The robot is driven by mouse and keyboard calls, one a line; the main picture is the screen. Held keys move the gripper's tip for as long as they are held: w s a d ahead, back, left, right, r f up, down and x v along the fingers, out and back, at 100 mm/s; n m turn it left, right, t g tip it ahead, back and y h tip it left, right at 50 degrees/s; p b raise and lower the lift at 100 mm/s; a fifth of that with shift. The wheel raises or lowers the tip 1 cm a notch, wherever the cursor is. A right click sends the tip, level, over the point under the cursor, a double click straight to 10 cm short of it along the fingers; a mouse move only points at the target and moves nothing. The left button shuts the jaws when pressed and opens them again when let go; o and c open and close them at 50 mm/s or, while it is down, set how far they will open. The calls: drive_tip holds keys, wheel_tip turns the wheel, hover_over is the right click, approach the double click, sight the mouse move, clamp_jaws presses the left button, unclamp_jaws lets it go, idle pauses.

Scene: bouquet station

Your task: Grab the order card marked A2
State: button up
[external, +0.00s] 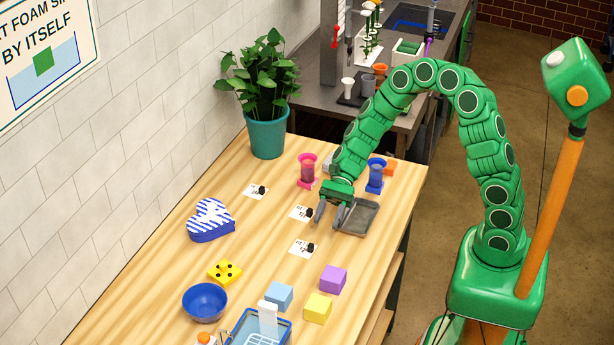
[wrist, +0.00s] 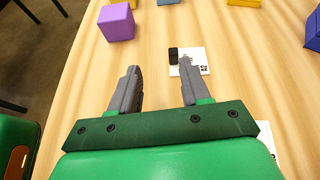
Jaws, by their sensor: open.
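Three small white order cards lie flat on the wooden table, each with a small black block on it: a far one (external: 252,190), a middle one (external: 297,212) and a near one (external: 299,246). Their print is too small to read, so I cannot tell which is A2. My gripper (external: 333,214) is open and empty, low over the table just right of the middle card. In the wrist view my gripper (wrist: 159,66) has a card (wrist: 195,61) just beyond its right fingertip. Another card edge (wrist: 267,138) shows at lower right, partly hidden by my gripper.
A grey tray (external: 360,216) lies right beside my gripper. A pink vessel (external: 307,171) and a blue one (external: 375,176) stand behind. A striped heart box (external: 211,219) is to the left. Purple (external: 333,280), light blue (external: 279,295) and yellow (external: 317,308) blocks stand nearer the front.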

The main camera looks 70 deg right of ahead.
sight(303, 246)
drive_tip(key=shift+w+d+f+m+t, duration=0.25)
drive_tip(key=shift+w+f+m+t, duration=0.15)
drive_tip(key=shift+w+f+m, duration=0.45)
drive_tip(key=shift+r+x, duration=0.15)
drive_tip(key=shift+x, duration=1.75)
drive_tip(key=shift+r+x, duration=0.15)
drive_tip(key=shift+x, duration=1.75)
drive_tip(key=shift+s+a, duration=0.1)
drive_tip(key=shift+n, duration=0.25)
clamp_jaws()
